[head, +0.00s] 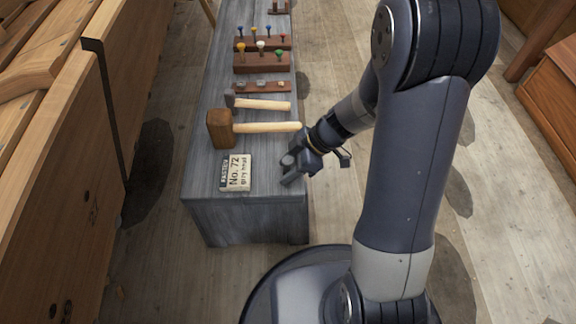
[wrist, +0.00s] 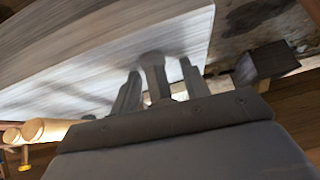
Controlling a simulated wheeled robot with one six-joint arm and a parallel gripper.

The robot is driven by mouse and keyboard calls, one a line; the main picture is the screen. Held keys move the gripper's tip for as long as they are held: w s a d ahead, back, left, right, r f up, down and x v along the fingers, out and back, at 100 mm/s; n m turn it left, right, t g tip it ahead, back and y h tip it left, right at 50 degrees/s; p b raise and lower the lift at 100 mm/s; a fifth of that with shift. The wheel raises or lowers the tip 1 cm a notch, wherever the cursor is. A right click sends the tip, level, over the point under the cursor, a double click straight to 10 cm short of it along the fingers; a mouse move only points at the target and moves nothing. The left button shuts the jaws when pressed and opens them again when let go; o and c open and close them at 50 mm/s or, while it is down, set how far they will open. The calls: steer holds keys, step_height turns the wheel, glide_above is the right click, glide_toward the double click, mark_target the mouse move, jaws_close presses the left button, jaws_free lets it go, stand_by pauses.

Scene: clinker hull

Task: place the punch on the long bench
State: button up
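The long bench (head: 205,181) is grey, streaked wood and runs away from me in the head view; its pale top (wrist: 95,50) fills the upper left of the wrist view. My gripper (head: 291,168) is at the bench's near right edge, low by the top. In the wrist view, a short grey piece with a rounded end, apparently the punch (wrist: 154,68), stands between the two fingers of my gripper (wrist: 160,88), which look closed on it. Whether it touches the bench I cannot tell. The wrist picture is blurred.
A tin or card marked No. 72 (head: 235,173) lies left of my gripper. A wooden mallet (head: 222,130), a hammer (head: 262,104) and racks of coloured-head tools (head: 262,62) lie farther back. The plank hull (head: 60,150) stands left. The bench's near corner is bare.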

steer(key=shift+w+r, duration=0.1)
steer(key=shift+d+r+p, duration=0.1)
steer(key=shift+r+p, duration=0.15)
steer(key=shift+p, duration=0.15)
steer(key=p+v, duration=0.3)
steer(key=v, duration=0.8)
steer(key=shift+d+r, duration=0.2)
steer(key=shift+f, duration=0.1)
steer(key=b+x, duration=0.4)
steer(key=x, duration=0.8)
steer(key=shift+a+f, duration=0.1)
steer(key=shift+f, duration=0.2)
steer(key=shift+r+p, duration=0.5)
steer(key=shift+r, duration=0.8)
